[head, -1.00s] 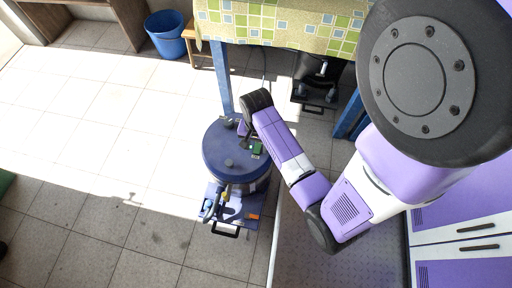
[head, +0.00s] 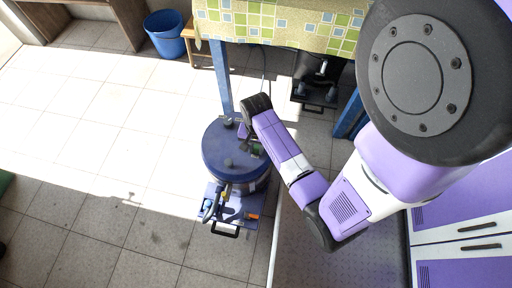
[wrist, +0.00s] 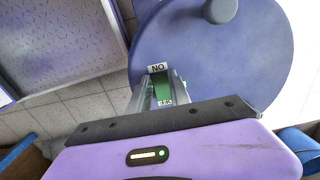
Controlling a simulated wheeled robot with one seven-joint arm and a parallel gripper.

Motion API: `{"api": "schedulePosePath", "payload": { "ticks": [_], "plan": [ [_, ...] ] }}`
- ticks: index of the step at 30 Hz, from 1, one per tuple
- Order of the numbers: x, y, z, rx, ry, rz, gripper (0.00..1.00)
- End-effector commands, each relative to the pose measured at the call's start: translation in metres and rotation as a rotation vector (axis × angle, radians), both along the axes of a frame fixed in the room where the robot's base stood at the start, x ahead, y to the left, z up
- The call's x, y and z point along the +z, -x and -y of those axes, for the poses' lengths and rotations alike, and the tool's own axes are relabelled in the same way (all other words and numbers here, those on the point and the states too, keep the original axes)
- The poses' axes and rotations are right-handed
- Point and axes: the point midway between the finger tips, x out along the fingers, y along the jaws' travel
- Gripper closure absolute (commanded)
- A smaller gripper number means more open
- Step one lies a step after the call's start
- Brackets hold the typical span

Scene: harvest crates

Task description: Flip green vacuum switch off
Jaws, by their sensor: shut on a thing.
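The vacuum (head: 218,152) stands on the floor with its round blue lid up; the lid also fills the upper right of the wrist view (wrist: 190,50). The green switch (wrist: 162,91) sits near the lid's edge, beside a white label (wrist: 157,68) with black letters. My gripper (wrist: 160,88) is at the switch, its fingers shut with the green part between them. The lower part of the switch is hidden by my gripper's body. In the head view the switch (head: 256,149) is a small, partly covered green patch; its exact tilt cannot be told.
A round knob (wrist: 219,10) rises from the lid. A hose and a blue base with a black handle (head: 225,229) lie in front of the vacuum. A table with a checked cloth (head: 280,24) stands behind, its blue leg (head: 222,85) close by. Open tiled floor lies left.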

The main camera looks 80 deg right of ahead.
Motion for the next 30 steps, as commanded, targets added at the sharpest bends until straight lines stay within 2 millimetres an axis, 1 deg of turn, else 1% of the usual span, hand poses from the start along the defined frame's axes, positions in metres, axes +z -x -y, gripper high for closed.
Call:
{"api": "schedulePosePath", "payload": {
  "ticks": [5,12,24,25,28,30],
  "plan": [
    [0.0066,0.0008,0.0048,-0.001,-0.092,0.000,1.00],
    [0.0039,0.0016,0.0077,-0.001,-0.222,0.008,1.00],
    [0.0025,0.0015,0.0067,-0.001,-0.252,0.011,1.00],
    [0.0025,0.0016,0.0065,-0.001,-0.252,0.011,0.74],
    [0.0027,0.0013,0.0068,-0.001,-0.251,0.012,0.55],
    [0.0028,0.0011,0.0070,-0.001,-0.250,0.012,0.55]
  ]
}}
